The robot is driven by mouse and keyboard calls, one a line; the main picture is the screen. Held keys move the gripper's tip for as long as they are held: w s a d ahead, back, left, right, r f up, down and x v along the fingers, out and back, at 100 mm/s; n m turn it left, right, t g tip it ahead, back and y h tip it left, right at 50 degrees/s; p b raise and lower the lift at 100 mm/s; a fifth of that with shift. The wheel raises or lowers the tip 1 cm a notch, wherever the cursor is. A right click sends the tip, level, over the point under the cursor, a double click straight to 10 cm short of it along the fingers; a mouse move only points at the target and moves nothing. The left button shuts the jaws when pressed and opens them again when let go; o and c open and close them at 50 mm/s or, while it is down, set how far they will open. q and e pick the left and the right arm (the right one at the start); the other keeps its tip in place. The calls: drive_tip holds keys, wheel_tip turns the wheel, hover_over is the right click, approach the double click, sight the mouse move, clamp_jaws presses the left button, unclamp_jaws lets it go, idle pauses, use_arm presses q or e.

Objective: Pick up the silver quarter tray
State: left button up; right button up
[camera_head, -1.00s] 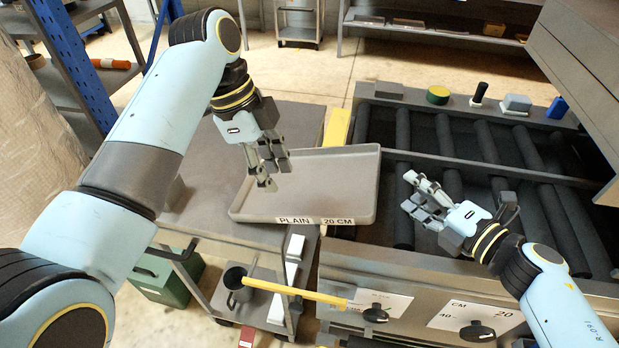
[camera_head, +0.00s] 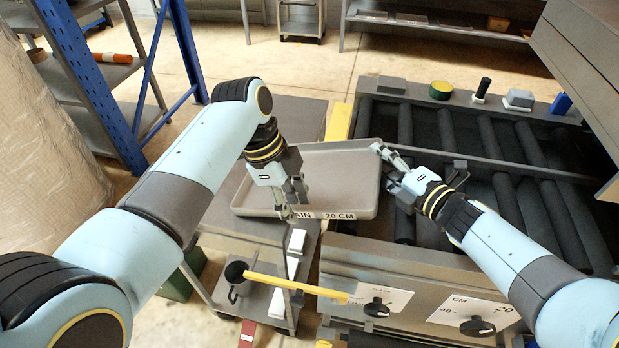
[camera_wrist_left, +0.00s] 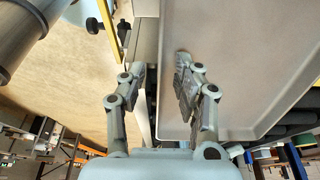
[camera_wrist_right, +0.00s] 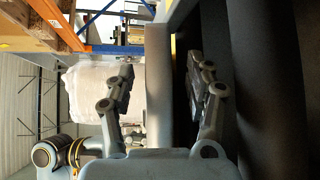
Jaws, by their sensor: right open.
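The silver-grey tray (camera_head: 345,165) lies flat at the front middle in the head view, between the cart and the roller bed. My left gripper (camera_head: 289,205) is at the front wall, open. In the left wrist view, its fingers (camera_wrist_left: 160,75) stand apart, one over the tray floor (camera_wrist_left: 235,60) and one outside the wall. My right gripper (camera_head: 385,165) is open beside the tray's right wall. In the right wrist view, a tray wall (camera_wrist_right: 158,75) shows between its spread fingers (camera_wrist_right: 160,80).
The cart (camera_head: 245,235) is under the tray's left part. Dark rollers (camera_head: 510,200) fill the bed at right. Small objects line the bed's back edge.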

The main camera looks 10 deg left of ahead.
use_arm(q)
drive_tip(key=shift+d+f, duration=0.15)
drive_tip(key=shift+f, duration=0.3)
use_arm(e)
drive_tip(key=shift+w+a, duration=0.25)
drive_tip(key=shift+a, duration=0.1)
use_arm(q)
drive_tip(key=c, duration=0.6)
use_arm(e)
drive_tip(key=c, duration=0.6)
use_arm(q)
clamp_jaws()
use_arm(e)
clamp_jaws()
